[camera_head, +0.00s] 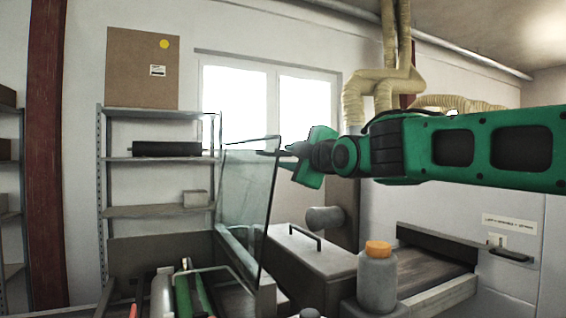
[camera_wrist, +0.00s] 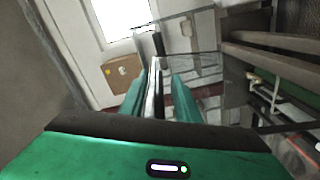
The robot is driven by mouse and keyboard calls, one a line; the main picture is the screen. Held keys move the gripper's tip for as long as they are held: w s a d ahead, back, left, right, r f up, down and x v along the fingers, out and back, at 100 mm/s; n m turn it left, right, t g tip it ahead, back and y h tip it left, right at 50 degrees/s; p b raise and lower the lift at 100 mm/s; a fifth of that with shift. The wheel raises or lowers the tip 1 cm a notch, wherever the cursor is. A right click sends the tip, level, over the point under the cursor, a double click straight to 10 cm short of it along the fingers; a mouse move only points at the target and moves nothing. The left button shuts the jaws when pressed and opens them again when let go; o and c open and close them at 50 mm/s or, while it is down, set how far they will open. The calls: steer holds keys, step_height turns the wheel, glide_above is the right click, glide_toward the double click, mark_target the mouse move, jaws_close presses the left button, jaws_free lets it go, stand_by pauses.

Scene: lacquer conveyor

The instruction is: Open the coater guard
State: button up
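The coater guard is a clear glass-like panel (camera_head: 246,185) in the head view, standing steeply upright and slightly tilted above the coater at the centre left. My gripper (camera_head: 272,153) reaches in from the right, with its tips beside the guard's upper right edge. In the wrist view, the gripper's green fingers (camera_wrist: 163,75) stand apart with a gap between them. I cannot tell whether the fingers touch the guard.
A grey bottle with an orange cap (camera_head: 377,275) stands in front of a grey housing with a handle (camera_head: 310,255). A conveyor opening (camera_head: 435,262) is at the right. Metal shelves (camera_head: 150,160) stand at the left. A cardboard box (camera_wrist: 122,73) shows in the wrist view.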

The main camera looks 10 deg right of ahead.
steer(key=v, duration=0.6)
steer(key=shift+s+d, duration=0.25)
steer(key=shift+s, duration=0.1)
